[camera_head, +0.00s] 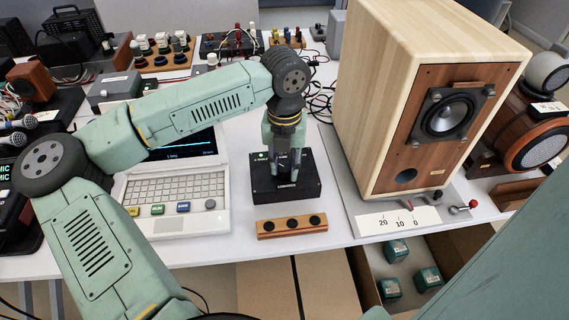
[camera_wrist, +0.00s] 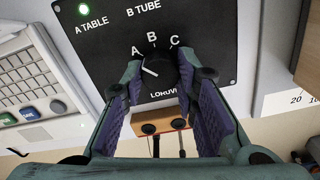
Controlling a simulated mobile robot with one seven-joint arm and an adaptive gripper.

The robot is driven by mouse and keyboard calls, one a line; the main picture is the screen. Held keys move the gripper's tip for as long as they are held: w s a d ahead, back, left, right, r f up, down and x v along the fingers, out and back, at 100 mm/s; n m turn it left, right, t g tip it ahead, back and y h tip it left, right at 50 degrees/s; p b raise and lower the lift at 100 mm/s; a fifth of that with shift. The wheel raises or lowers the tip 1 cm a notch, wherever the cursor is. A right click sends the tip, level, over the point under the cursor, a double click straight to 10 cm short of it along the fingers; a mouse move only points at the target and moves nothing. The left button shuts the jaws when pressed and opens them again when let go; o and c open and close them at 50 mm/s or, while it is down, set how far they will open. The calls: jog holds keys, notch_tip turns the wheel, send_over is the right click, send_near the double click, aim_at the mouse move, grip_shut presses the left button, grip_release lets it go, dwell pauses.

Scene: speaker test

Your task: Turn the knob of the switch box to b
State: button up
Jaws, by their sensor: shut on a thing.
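The black switch box (camera_head: 299,190) stands on the white table, in front of the wooden speaker's left side. Its top face fills the upper wrist view (camera_wrist: 101,62), with the marks A, B and C around a round black knob (camera_wrist: 158,76). The knob's white pointer line points up-left, toward A. A green light (camera_wrist: 84,9) is lit above "A TABLE"; no light shows lit by "B TUBE". My gripper (camera_wrist: 160,67) points down over the box, its two fingertips shut on the knob's sides. In the head view my gripper (camera_head: 285,150) hides the knob.
A laptop-like instrument (camera_head: 178,190) stands close at left. A large wooden speaker (camera_head: 430,100) stands close at right, with a number scale (camera_head: 398,221) at its foot. Open cartons are below the table edge.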

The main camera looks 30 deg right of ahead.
grip_shut()
jog(key=shift+f+b, duration=0.1)
jog(key=shift+b, duration=0.25)
jog(key=shift+f+m+b, duration=0.1)
jog(key=shift+m+b, duration=0.5)
jog(key=shift+b, duration=0.1)
jog(key=m+b, duration=0.2)
jog(key=shift+b, duration=0.4)
jog(key=m+b, duration=0.3)
jog(key=m, duration=0.2)
jog(key=shift+r+b, duration=0.2)
jog(key=shift+b, duration=0.1)
jog(key=shift+m, duration=0.4)
jog(key=o, duration=0.9)
grip_release()
